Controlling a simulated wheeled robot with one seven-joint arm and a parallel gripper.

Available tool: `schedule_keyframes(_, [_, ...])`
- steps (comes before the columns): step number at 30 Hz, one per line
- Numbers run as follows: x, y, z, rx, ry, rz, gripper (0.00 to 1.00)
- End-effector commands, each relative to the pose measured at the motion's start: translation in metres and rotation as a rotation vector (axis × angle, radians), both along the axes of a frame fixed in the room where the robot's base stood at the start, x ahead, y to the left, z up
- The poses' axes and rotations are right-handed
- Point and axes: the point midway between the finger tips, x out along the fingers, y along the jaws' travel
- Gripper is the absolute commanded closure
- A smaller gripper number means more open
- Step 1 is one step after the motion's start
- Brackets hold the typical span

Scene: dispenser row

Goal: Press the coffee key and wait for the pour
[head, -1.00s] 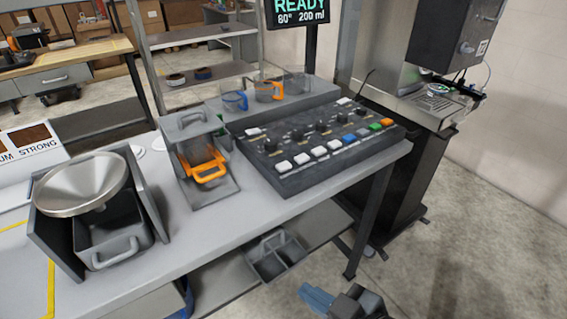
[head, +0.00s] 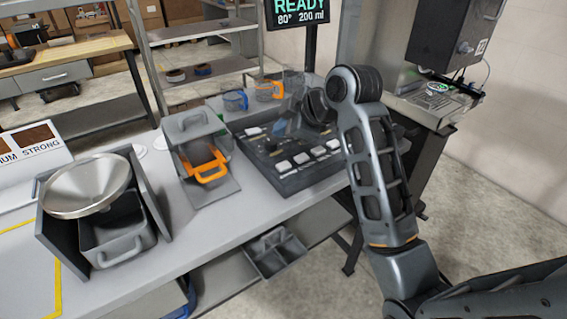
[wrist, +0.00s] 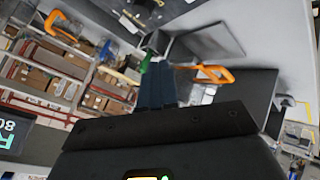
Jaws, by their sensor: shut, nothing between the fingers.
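The dark key panel (head: 262,165) lies on the grey table, with white keys (head: 302,158) along its front and black knobs behind. My arm covers its right part, where coloured keys showed earlier. I cannot tell which key is the coffee key. My gripper (head: 280,128) is over the back middle of the panel, blurred in the head view; contact with a key cannot be made out. In the wrist view my gripper (wrist: 157,84) has its blue-grey fingers together and empty. The display (head: 298,12) reads READY, 80°, 200 ml; its edge shows in the wrist view (wrist: 14,128).
A grey holder with an orange-handled container (head: 208,168) stands left of the panel. Clear mugs with blue (head: 236,100) and orange (head: 268,90) handles stand behind. A metal funnel (head: 88,185) sits far left. A black machine (head: 452,45) stands at right.

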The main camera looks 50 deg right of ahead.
Motion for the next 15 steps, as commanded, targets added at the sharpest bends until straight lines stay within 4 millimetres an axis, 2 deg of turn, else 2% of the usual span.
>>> schedule_keyframes(3, [0.001,-0.0098,0.0106,-0.023,0.017,0.018,1.0])
schedule_keyframes(15, [0.0007,-0.0111,0.011,-0.027,0.023,0.023,1.0])
